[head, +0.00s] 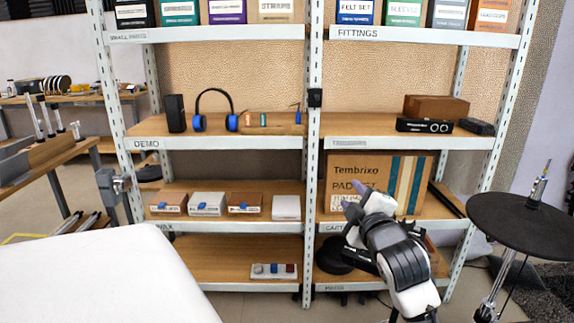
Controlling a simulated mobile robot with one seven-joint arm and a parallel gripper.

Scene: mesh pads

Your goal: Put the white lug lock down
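My gripper (357,197) is raised in front of the right bay of the shelf rack, before the large Tembrixo carton (404,172). Its two pale purple-grey fingertips point up and to the left. They are small and seen at an angle, so I cannot tell whether they are apart or shut on something. I cannot make out a white lug lock, in my gripper or elsewhere. A white tray (259,276) on the bottom left shelf holds a few small pieces, one whitish, one blue and one reddish, too small to identify.
Several small boxes (207,204) stand on the lower left shelf. Blue-cupped headphones (200,122) and a black speaker (175,113) stand on the DEMO shelf. A black drum pad (532,222) on a stand is at right. A white surface (95,280) fills the lower left.

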